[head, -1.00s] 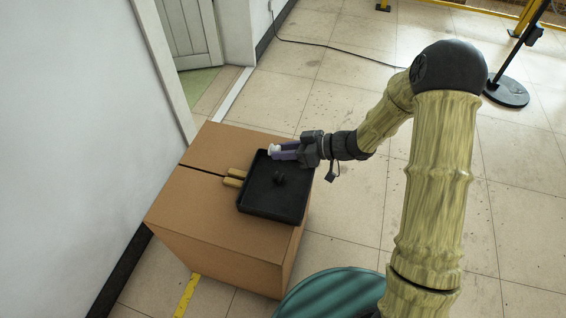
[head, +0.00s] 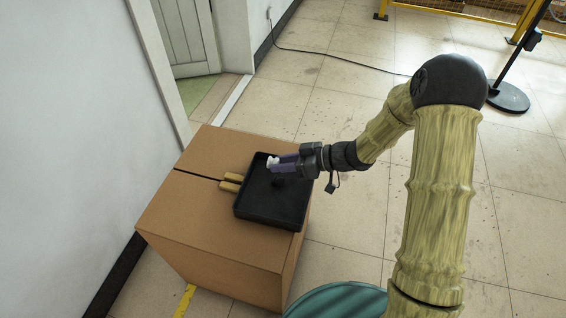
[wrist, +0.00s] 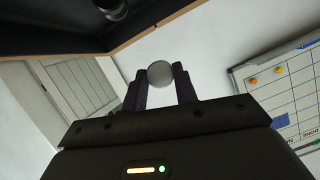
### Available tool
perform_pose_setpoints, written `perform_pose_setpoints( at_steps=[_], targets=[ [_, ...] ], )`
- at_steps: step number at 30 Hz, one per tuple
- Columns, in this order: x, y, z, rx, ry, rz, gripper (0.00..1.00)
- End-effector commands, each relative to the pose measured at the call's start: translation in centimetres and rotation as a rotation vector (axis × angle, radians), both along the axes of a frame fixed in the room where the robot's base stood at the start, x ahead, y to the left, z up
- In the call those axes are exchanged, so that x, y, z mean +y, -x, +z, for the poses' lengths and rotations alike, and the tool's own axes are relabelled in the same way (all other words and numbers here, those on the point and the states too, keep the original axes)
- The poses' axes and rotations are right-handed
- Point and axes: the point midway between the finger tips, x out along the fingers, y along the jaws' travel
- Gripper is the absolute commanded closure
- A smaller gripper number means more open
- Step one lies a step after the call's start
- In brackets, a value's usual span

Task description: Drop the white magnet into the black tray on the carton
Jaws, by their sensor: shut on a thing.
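My gripper (head: 275,163) is shut on the white magnet (head: 271,161), which shows as a small pale piece at the fingertips. In the wrist view the magnet (wrist: 160,73) is a round grey-white disc between the two dark fingers. The black tray (head: 268,214) lies on the brown carton (head: 205,228). In the head view, my gripper and the magnet appear over the upper part of the tray, reaching in from the right. How high above the tray floor they are is hard to tell.
Two tan bars (head: 230,182) lie against the tray's left side on the carton. A white wall stands to the left, with a grey door (head: 186,38) behind. A black round stand base (head: 508,98) stands at the far right.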

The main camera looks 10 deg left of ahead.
Motion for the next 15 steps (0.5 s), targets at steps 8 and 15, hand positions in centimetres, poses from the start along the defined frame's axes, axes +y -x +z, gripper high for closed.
perform_pose_setpoints(
  at_steps=[8, 15],
  targets=[
    [-0.08, -0.05, -1.92, 0.0, 0.0, -0.002, 0.93],
    [-0.16, -0.09, -1.82, 0.0, 0.0, -0.003, 0.93]
  ],
)
